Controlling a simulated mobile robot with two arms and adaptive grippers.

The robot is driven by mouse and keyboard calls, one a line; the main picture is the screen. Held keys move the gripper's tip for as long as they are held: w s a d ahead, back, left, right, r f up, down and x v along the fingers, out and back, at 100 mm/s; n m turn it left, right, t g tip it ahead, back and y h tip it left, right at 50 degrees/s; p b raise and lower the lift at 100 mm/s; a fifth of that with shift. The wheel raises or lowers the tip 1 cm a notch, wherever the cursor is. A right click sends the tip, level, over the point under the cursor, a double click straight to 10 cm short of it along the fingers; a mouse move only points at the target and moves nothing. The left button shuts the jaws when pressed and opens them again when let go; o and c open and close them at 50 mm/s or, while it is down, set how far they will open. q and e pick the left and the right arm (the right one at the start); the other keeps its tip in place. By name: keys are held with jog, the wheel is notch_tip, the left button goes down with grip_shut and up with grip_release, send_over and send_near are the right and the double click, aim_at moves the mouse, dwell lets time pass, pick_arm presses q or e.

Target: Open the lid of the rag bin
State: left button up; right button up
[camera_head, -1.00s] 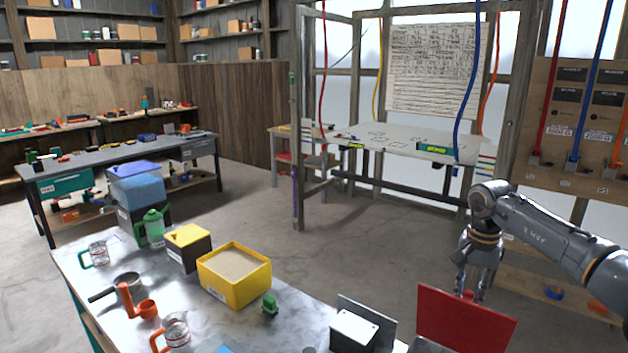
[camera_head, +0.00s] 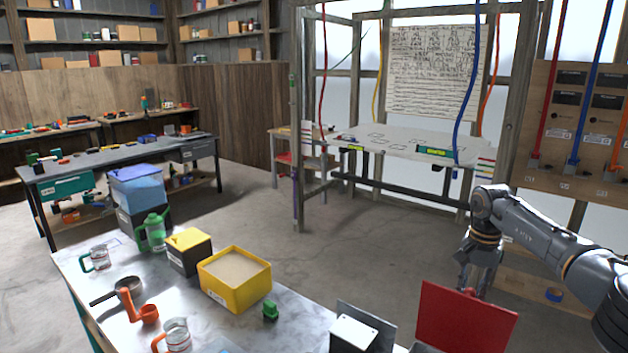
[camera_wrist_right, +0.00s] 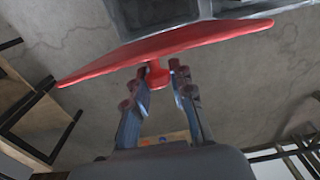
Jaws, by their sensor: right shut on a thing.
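The red lid (camera_head: 466,318) is raised, standing steeply at the bottom right of the head view. In the right wrist view the lid (camera_wrist_right: 200,38) is a broad red plate with a small red knob (camera_wrist_right: 157,74) on its face. My right gripper (camera_head: 470,288) is at the lid's far side. In the wrist view my right gripper (camera_wrist_right: 158,84) has its fingers around the knob and is shut on it. The bin below the lid is mostly cut off in the head view. My left gripper is not in view.
On the workbench (camera_head: 310,318), left of the lid, are a white-topped box (camera_head: 353,333) with a raised grey panel, a yellow bin (camera_head: 235,290), a small green object (camera_head: 270,309) and an orange-handled cup (camera_head: 175,337). Open floor (camera_head: 370,240) lies beyond the bench.

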jog(key=shift+w+d+f+p, duration=0.1)
jog(key=shift+w+d+p, duration=0.6)
jog(key=shift+w, duration=0.4)
jog(key=shift+d, duration=0.1)
jog(key=o, duration=0.8)
notch_tip(320, 180, up, 8)
jog(key=p, duration=0.6)
jog(key=shift+s+p, duration=0.1)
jog(key=shift+p, duration=0.3)
